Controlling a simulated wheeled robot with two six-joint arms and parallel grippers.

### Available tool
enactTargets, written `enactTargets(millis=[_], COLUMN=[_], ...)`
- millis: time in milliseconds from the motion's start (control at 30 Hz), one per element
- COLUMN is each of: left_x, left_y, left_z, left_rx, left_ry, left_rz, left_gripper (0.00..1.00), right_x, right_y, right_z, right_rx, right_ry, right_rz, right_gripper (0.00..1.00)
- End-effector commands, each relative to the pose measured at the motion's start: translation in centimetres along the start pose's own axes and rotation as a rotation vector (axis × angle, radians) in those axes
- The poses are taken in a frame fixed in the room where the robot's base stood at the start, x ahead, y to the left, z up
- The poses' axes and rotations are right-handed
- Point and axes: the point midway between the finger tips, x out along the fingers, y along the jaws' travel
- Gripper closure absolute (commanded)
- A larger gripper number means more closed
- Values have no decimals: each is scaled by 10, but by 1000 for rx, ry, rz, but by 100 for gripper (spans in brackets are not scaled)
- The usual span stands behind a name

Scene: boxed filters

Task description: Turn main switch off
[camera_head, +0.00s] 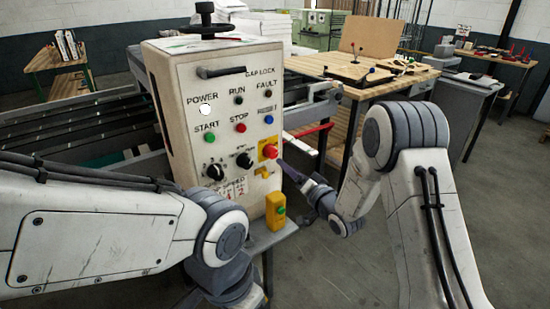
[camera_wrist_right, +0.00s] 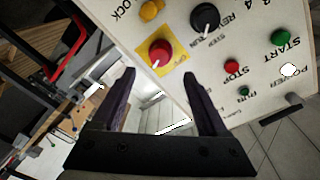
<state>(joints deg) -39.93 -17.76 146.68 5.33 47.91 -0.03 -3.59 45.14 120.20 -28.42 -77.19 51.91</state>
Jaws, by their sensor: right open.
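The main switch (camera_head: 270,151) is a red rotary knob on a yellow plate, on the right side of the pale control panel (camera_head: 215,125). In the right wrist view the red knob (camera_wrist_right: 160,53) shows just beyond the fingertips, roughly centred between them, with a light pointer mark. My right gripper (camera_head: 290,172) comes in from the right beside the panel's edge. Its two dark fingers (camera_wrist_right: 159,76) are apart with nothing between them. Contact with the knob is not visible. My left arm crosses the lower left, and its jaws are outside the picture.
Green start (camera_head: 209,138) and red stop (camera_head: 241,128) buttons and black knobs (camera_head: 215,172) share the panel. A yellow box (camera_head: 275,211) sits low at its right edge. A wooden workbench (camera_head: 350,75) stands behind. Floor at lower right is clear.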

Motion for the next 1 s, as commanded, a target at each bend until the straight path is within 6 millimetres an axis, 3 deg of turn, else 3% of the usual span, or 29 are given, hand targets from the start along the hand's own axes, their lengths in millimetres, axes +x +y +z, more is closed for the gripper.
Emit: enactTargets(millis=[200, 400, 600, 867, 967, 1000], left_x=[-12, -18, -20, -20, -20, -20], left_y=[1, 1, 1, 1, 1, 1], left_z=[-1, -1, -1, -1, -1, -1], left_rx=[0, 0, 0, 0, 0, 0], left_ry=[0, 0, 0, 0, 0, 0], left_rz=[0, 0, 0, 0, 0, 0], left_gripper=[50, 50, 50, 50, 50, 50], right_x=[44, 73, 86, 87, 87, 87], right_y=[-3, -2, -1, 0, -1, -1], right_z=[-1, 0, 0, 1, 0, 0], right_rx=[-2, -1, -1, -1, -1, -1], right_ry=[-1, -2, -1, -1, -1, -1], right_rz=[-1, 0, 2, 3, 2, 2], right_gripper=[23, 23, 23, 23, 54, 69])
